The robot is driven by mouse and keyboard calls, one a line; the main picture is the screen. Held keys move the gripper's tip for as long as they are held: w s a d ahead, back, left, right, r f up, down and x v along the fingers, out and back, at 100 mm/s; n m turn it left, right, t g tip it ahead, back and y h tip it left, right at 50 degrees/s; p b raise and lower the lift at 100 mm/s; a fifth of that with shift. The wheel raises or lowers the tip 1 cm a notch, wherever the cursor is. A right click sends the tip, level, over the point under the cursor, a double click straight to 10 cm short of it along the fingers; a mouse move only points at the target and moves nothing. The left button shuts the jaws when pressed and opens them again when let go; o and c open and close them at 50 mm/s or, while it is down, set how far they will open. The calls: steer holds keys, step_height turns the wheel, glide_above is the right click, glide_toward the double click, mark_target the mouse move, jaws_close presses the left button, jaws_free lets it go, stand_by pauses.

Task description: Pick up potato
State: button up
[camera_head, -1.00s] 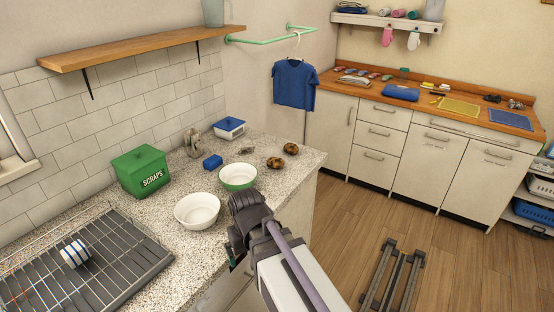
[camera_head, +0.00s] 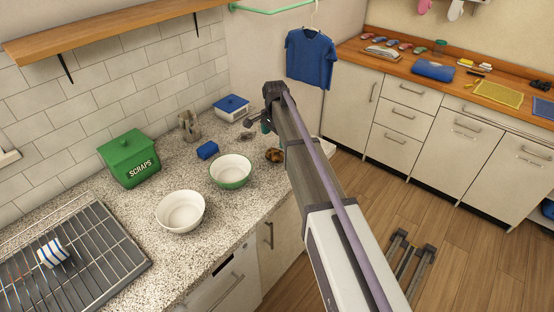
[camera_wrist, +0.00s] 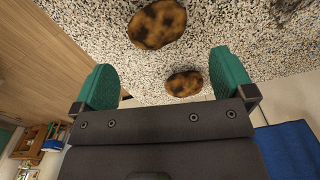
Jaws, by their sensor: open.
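Two brown, dark-blotched potatoes lie on the speckled counter in the wrist view. One potato (camera_wrist: 158,24) is at the top, beyond my fingertips; the other potato (camera_wrist: 185,83) is lower, between my teal fingers and near the gripper body. In the head view one potato (camera_head: 274,155) shows just left of my arm, and the other is hidden behind the arm. My gripper (camera_wrist: 163,60) is open and empty, over the counter's far right end. In the head view only a bit of teal finger shows; the rest is hidden by my arm.
A green-and-white bowl (camera_head: 231,171), a white bowl (camera_head: 180,211), a blue sponge (camera_head: 207,150), a metal jug (camera_head: 188,126), a blue-lidded container (camera_head: 232,107) and a green scraps bin (camera_head: 130,158) stand left of the potatoes. A blue shirt (camera_head: 310,58) hangs behind my arm.

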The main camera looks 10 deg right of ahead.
mark_target(275, 150)
step_height(275, 150, down, 3)
steer(key=shift+s+a+f+b, duration=0.15)
steer(key=shift+b, duration=0.7)
step_height(275, 150, down, 5)
steer(key=b, duration=0.5)
steer(key=shift+s+f, duration=0.1)
steer(key=shift+r, duration=0.25)
steer(key=c, duration=0.8)
step_height(275, 150, up, 10)
steer(key=p, duration=1)
steer(key=shift+r+p, duration=0.15)
steer(key=shift+p, duration=0.15)
steer(key=shift+f, duration=0.2)
